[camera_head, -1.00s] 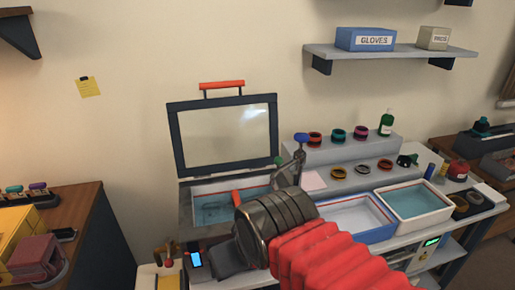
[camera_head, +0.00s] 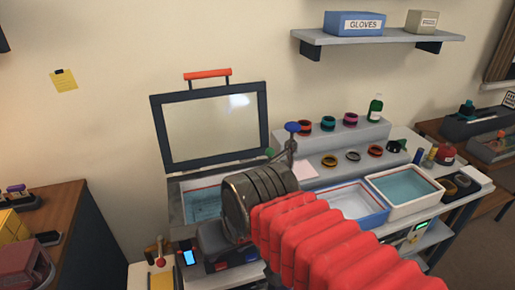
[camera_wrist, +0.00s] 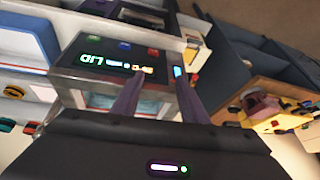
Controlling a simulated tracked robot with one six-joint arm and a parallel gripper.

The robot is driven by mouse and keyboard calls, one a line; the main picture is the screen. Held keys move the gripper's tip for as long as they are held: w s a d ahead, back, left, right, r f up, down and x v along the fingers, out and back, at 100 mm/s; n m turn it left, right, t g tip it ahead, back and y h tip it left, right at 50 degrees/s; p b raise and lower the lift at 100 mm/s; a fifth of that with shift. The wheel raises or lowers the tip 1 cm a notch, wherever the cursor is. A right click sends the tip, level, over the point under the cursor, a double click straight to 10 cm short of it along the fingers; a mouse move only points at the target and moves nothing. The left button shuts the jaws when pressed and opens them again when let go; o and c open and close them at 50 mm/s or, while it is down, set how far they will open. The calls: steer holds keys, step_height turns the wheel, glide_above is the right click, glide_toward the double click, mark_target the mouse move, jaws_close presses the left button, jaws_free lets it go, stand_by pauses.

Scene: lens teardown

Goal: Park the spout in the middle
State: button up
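A grey upright fitting with a blue knob (camera_head: 292,127) stands behind the basins, just right of the open-lidded tank; it looks like the tap. A green knob (camera_head: 270,153) is beside it. My arm hides its lower part, and I cannot make out which way the spout points. My gripper (camera_wrist: 158,78) shows two dark fingers apart with nothing between them. They are over a grey control panel (camera_wrist: 90,68) with a lit LID display. In the head view my wrist and red sleeve cover the gripper's surroundings, in front of the tank (camera_head: 200,205).
The tank's framed lid (camera_head: 212,127) stands open. A blue-rimmed tray (camera_head: 350,201) and a white tray of liquid (camera_head: 402,188) sit at the right. A wooden desk (camera_head: 50,225) is at far left.

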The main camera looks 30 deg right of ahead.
steer(key=w+d+m+t+y, duration=0.1)
steer(key=w+d+m+y, duration=0.2)
steer(key=m, duration=0.4)
steer(key=w+d+m+t+y, duration=0.1)
steer(key=w+d+m+y, duration=0.2)
steer(key=m, duration=0.5)
steer(key=w+d+r+m+t+y, duration=0.1)
steer(key=w+d+m+y, duration=0.2)
steer(key=d+m, duration=0.2)
steer(key=shift+w+d+m+t+y, duration=0.15)
steer(key=shift+d+m+t+y, duration=0.05)
steer(key=shift+m, duration=0.5)
steer(key=shift+w+d+m+t+y, duration=0.15)
steer(key=shift+m+t+y, duration=0.05)
steer(key=shift+m, duration=0.5)
steer(key=d+r+m+t, duration=0.2)
steer(key=d+m+t, duration=0.25)
steer(key=d, duration=0.35)
steer(key=m+t+h, duration=0.2)
steer(key=m+t, duration=0.1)
steer(key=m, duration=0.1)
glide_toward(276, 157)
step_height(276, 157, up, 3)
steer(key=a, duration=0.2)
steer(key=shift+s+a+r, duration=0.2)
steer(key=shift+a, duration=0.1)
steer(key=x, duration=1.3)
steer(key=shift+w+a, duration=0.2)
steer(key=shift+w, duration=0.15)
